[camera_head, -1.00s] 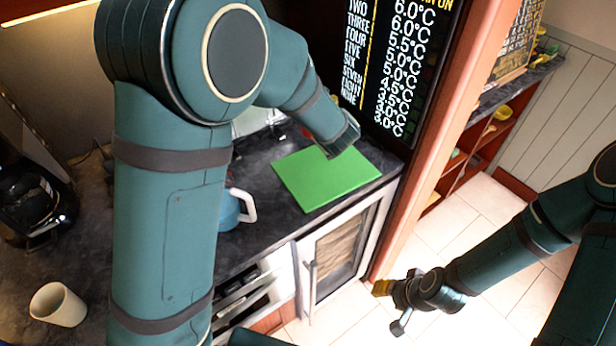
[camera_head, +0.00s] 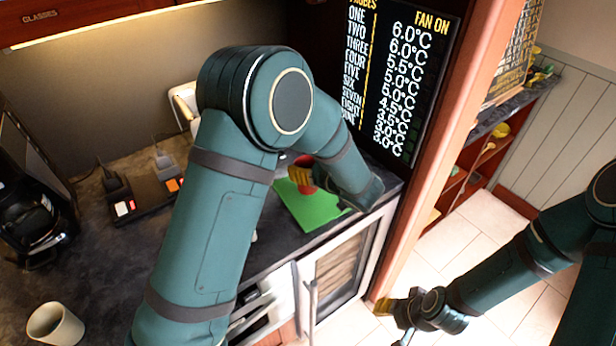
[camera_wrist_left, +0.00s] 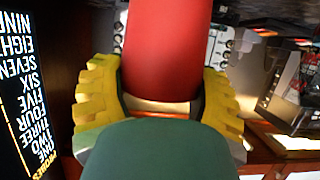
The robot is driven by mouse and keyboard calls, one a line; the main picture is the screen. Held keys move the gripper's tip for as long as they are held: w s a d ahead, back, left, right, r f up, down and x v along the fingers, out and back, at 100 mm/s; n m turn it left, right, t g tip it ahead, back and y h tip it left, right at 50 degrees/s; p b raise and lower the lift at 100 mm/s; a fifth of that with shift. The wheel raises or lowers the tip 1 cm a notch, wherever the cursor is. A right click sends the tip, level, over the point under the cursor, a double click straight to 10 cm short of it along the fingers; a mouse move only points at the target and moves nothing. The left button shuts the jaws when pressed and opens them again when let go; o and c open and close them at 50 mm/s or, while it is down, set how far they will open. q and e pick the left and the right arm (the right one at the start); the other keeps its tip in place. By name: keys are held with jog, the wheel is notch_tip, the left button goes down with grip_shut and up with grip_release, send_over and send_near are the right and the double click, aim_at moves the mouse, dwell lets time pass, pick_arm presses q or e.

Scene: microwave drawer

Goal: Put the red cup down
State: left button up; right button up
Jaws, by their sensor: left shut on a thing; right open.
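The red cup (camera_head: 306,161) shows behind my left arm in the head view, at the far left part of the green board (camera_head: 318,212). My left gripper (camera_head: 300,178) is mostly hidden by its own arm, with a bit of yellow finger showing at the cup. In the left wrist view the red cup (camera_wrist_left: 165,50) sits between the two yellow fingers, which are shut on it. I cannot tell whether the cup touches the board. My right gripper (camera_head: 388,307) is open and empty, low over the tiled floor, away from the counter.
A white cup (camera_head: 56,325) stands at the front left of the dark counter. A black coffee machine (camera_head: 32,212) and a black power strip (camera_head: 148,196) are on the left. A temperature display (camera_head: 392,75) stands behind the board. A wood-red post (camera_head: 432,170) borders the counter's right end.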

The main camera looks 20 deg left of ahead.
pick_arm(q)
notch_tip(320, 180, down, 3)
jog(key=shift+f, duration=0.2)
jog(key=o, duration=1.3)
jog(key=shift+f+b, duration=0.15)
jog(key=shift+b, duration=0.15)
jog(key=shift+d+r, duration=0.15)
jog(key=shift+r, duration=0.15)
jog(key=v, duration=1.1)
jog(key=shift+s+d+p, duration=0.25)
jog(key=shift+s+p, duration=0.05)
jog(key=shift+p, duration=0.15)
